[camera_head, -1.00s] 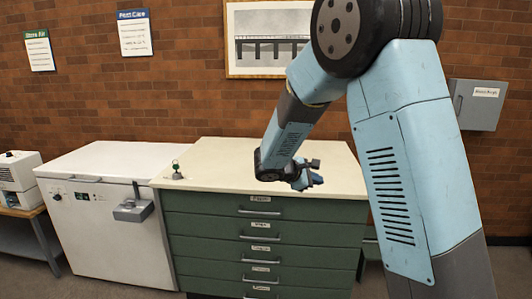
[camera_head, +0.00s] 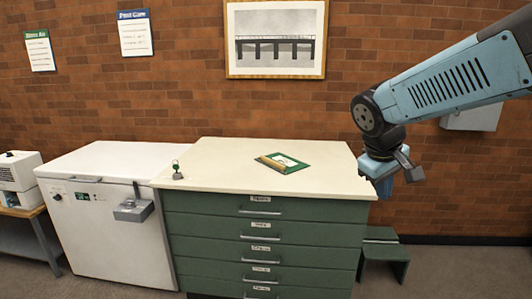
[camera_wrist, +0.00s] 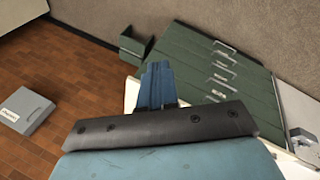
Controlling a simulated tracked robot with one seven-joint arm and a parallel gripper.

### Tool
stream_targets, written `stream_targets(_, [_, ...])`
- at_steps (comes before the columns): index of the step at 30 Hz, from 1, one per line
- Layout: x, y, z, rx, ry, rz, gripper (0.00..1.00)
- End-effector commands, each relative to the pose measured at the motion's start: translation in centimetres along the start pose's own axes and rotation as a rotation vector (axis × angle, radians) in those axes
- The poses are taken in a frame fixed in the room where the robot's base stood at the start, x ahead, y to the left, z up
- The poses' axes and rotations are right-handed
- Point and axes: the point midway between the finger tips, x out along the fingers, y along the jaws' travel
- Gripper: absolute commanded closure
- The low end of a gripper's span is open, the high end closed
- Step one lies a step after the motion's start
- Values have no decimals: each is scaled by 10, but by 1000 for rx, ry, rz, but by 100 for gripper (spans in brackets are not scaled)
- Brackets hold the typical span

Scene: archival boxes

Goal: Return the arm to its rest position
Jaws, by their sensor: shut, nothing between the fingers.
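My gripper (camera_head: 396,176) is at the right end of the green drawer cabinet (camera_head: 264,242) in the head view, just beyond the edge of its cream top. In the wrist view my gripper (camera_wrist: 157,82) shows as blue fingers held together, with nothing between them. The arm comes in from the upper right and bends down at the wrist. Part of it lies outside the head view.
A green-framed item (camera_head: 283,163) and a small knobbed object (camera_head: 177,171) sit on the cabinet top. A white chest freezer (camera_head: 110,215) stands left. A green step stool (camera_head: 384,255) stands right. A grey wall box (camera_head: 472,118) is partly behind my arm.

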Motion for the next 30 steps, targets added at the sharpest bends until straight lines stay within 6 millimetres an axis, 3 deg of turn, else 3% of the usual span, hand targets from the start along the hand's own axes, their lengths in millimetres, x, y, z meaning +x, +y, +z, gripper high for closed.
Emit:
stream_targets(3, [-15, -7, 24, 110, 55, -59, 100])
stream_targets(12, [-46, -33, 68, 352, 195, -191, 100])
stream_targets(19, [-57, -46, 82, 448, 259, -246, 100])
stream_targets(30, [-58, -48, 83, 459, 266, -252, 100])
